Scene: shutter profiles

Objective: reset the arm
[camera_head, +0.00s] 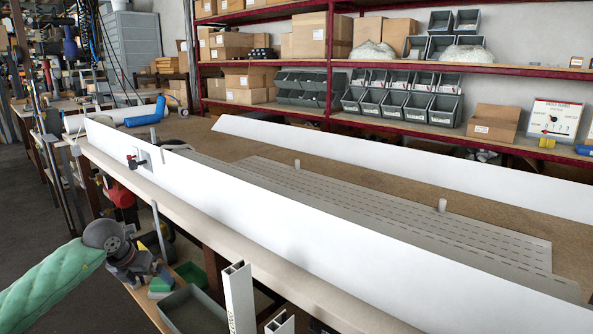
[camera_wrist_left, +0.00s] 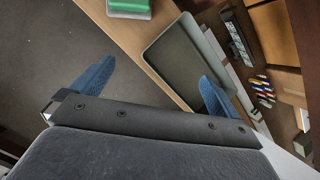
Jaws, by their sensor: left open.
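My left gripper (camera_head: 152,278) is at the lower left of the head view, in front of the workbench and beside a low shelf. Its sleeve is green and its wrist is grey. The left wrist view shows its two blue fingers spread wide (camera_wrist_left: 155,78), with nothing between them. Below the fingers are the grey floor, a shelf edge and a grey bin (camera_wrist_left: 188,55). My right gripper is not in view.
A long white profile (camera_head: 270,225) runs along the bench front, with slotted grey slats (camera_head: 380,215) behind. A grey bin (camera_head: 193,312) and upright white profile ends (camera_head: 238,295) stand near the gripper. Open floor (camera_head: 45,220) lies left.

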